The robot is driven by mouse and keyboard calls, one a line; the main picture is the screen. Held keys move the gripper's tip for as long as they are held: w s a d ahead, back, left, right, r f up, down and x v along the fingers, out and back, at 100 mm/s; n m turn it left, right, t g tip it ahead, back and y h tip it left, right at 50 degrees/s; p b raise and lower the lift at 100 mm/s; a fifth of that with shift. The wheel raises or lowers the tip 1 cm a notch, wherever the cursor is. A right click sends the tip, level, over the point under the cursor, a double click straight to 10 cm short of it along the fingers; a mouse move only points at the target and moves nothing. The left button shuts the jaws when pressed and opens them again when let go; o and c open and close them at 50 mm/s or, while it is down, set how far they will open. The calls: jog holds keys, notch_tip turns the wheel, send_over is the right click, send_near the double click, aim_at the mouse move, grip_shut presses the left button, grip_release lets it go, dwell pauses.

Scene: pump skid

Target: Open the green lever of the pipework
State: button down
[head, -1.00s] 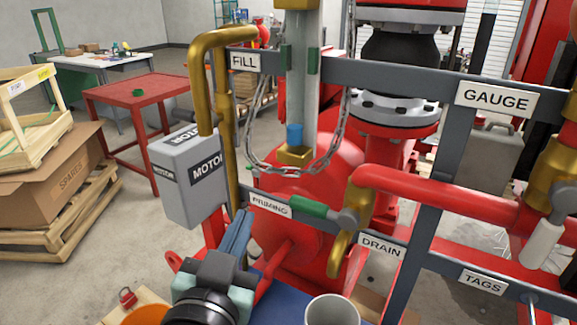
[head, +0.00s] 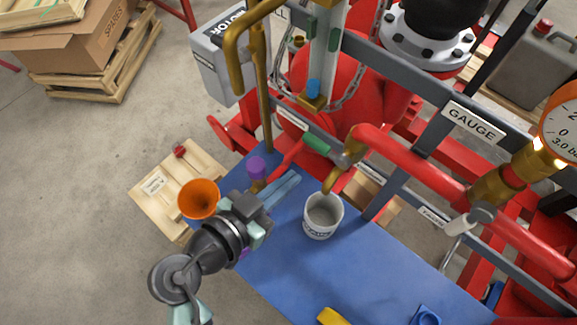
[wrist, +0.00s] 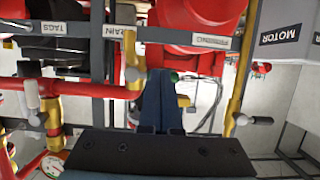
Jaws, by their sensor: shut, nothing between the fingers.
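The green lever (head: 316,142) sits on the brass tap (head: 340,172) at the near end of the red pipe (head: 400,165). It points left from the valve, roughly along the grey rail. My gripper (head: 292,180) is shut and empty, with its blue fingers below and left of the lever and apart from it in the head view. In the wrist view the shut fingers (wrist: 160,82) cover part of the lever, and only a bit of green (wrist: 174,77) shows beside their tips.
A grey cup (head: 322,218) stands under the tap on the blue bench (head: 290,255). A purple-topped item (head: 257,168) and an orange funnel (head: 198,198) are near my gripper. A white-handled lever (head: 460,226) and gauge (head: 562,125) are at right. A brass pipe (head: 264,100) rises left of the lever.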

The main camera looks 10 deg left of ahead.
aim_at(315, 141)
jog(key=x, duration=0.3)
jog(key=r+x, duration=0.1)
jog(key=x, duration=0.2)
jog(key=w+p+x, duration=0.1)
jog(key=x, duration=0.2)
jog(key=shift+w+a+r, duration=0.1)
jog(key=shift+a+r, duration=0.05)
jog(key=shift+r, duration=0.2)
notch_tip(315, 141, up, 3)
jog(key=p, duration=0.3)
jog(key=shift+a+p, duration=0.1)
jog(key=shift+p, duration=0.2)
jog(key=shift+s+d+r+p, duration=0.15)
jog(key=shift+d+r+p, duration=0.15)
jog(key=shift+r, duration=0.3)
jog(key=shift+s+d+r+p, duration=0.1)
jog(key=shift+d+r+p, duration=0.1)
jog(key=shift+r+p, duration=0.35)
jog(key=shift+s+d+r, duration=0.4)
jog(key=shift+d+r, duration=0.1)
jog(key=shift+r, duration=0.2)
jog(key=shift+s+d+r+p, duration=0.25)
jog(key=shift+d+p, duration=0.1)
jog(key=shift+d, duration=0.1)
jog(key=shift+w+a+f+b, duration=0.1)
jog(key=shift+w+a+b, duration=0.3)
jog(key=shift+a, duration=0.2)
jog(key=v, duration=0.9)
jog(key=shift+p, duration=0.4)
